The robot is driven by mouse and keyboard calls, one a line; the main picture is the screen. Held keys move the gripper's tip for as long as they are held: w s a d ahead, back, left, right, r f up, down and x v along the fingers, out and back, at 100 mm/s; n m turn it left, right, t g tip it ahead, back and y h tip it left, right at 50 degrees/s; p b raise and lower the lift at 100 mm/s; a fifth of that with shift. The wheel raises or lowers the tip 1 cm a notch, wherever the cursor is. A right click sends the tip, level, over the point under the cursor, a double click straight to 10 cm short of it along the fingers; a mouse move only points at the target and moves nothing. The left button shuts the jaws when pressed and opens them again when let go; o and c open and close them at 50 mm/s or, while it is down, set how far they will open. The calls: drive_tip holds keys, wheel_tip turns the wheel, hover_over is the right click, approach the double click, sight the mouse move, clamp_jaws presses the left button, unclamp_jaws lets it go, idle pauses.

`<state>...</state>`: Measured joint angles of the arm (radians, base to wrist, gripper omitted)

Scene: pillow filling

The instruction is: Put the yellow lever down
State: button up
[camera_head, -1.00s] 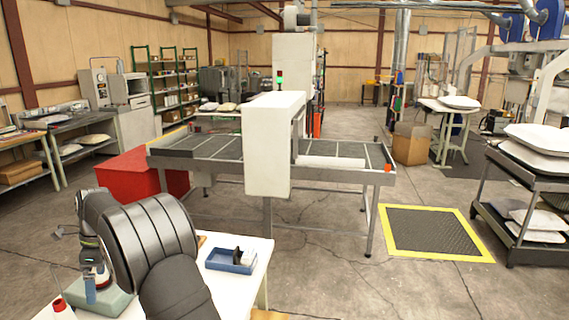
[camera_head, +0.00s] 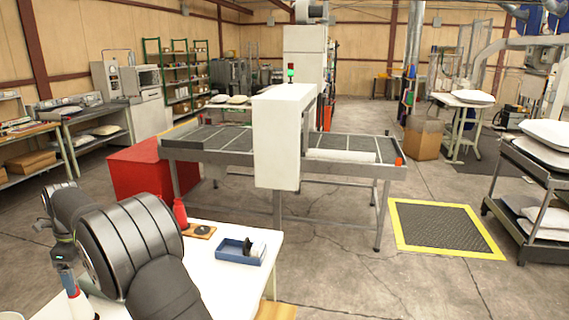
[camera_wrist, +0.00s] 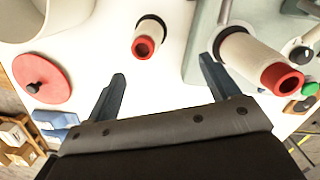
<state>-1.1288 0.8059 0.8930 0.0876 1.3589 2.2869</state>
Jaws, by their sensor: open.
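I cannot make out a yellow lever in either view. In the wrist view my gripper (camera_wrist: 165,82) is open, with its two dark blue-grey fingers wide apart and nothing between the tips. A white tube with a red end (camera_wrist: 262,62) sticks out of a grey-green machine body (camera_wrist: 200,45) beside the right finger. A smaller white cone with a red tip (camera_wrist: 145,42) stands on the white table beyond the fingers. In the head view my wrist is at the lower left, and my arm hides much of the table there.
A red disc with a black knob (camera_wrist: 42,80) lies at the left in the wrist view. A green button (camera_wrist: 309,88) is at the right edge. On the white table (camera_head: 215,285) are a blue tray (camera_head: 238,252) and a red bottle (camera_head: 180,212).

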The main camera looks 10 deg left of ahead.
drive_tip(key=c, duration=0.8)
drive_tip(key=shift+o, duration=0.2)
drive_tip(key=w+a+r+n+y, duration=0.15)
drive_tip(key=w+r+n, duration=0.6)
drive_tip(key=n, duration=0.75)
drive_tip(key=w+a+r+n+y, duration=0.1)
drive_tip(key=w+r+n+y, duration=0.1)
drive_tip(key=w+r+n, duration=0.9)
drive_tip(key=a+f+n, duration=0.1)
drive_tip(key=a+f, duration=0.1)
drive_tip(key=f, duration=0.4)
drive_tip(key=s+a+f+n, duration=0.1)
drive_tip(key=a+f, duration=0.1)
drive_tip(key=f, duration=0.5)
drive_tip(key=s+a+f+n, duration=0.1)
drive_tip(key=a+f, duration=0.1)
drive_tip(key=f, duration=0.5)
drive_tip(key=shift+a+t, duration=0.2)
drive_tip(key=shift+t, duration=0.2)
clamp_jaws()
